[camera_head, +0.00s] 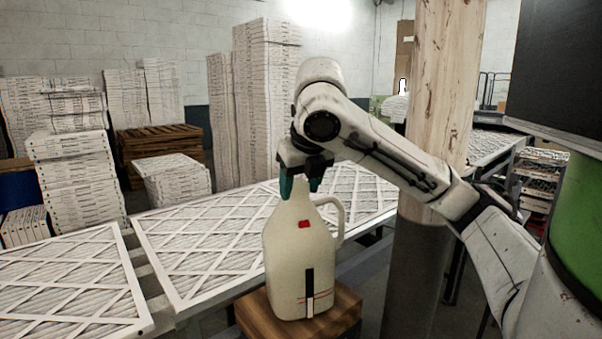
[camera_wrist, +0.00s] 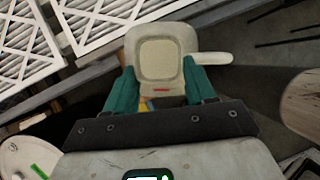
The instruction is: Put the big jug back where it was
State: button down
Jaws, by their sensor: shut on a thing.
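The big jug (camera_head: 300,262) is cream-white with a side handle, a red mark and a dark stripe. It is upright at the front centre of the head view, at the wooden block (camera_head: 345,312); whether its base touches the block I cannot tell. My gripper (camera_head: 300,186) is above the jug and shut on its top, with a teal finger on each side. In the wrist view the jug (camera_wrist: 160,62) is seen from above between the teal fingers of my gripper (camera_wrist: 160,88), its handle pointing right. The jug's neck is mostly hidden by the fingers.
Framed filters (camera_head: 210,245) lie flat on a long conveyor behind and left of the jug. A wooden post (camera_head: 445,80) stands right of my gripper. Tall filter stacks (camera_head: 268,95) and a wooden pallet stack (camera_head: 158,145) stand farther back.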

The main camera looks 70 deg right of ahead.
dwell(0.3)
jog(key=shift+c, duration=1.8)
grip_release()
jog(key=shift+f, duration=0.1)
jog(key=v, duration=1.2)
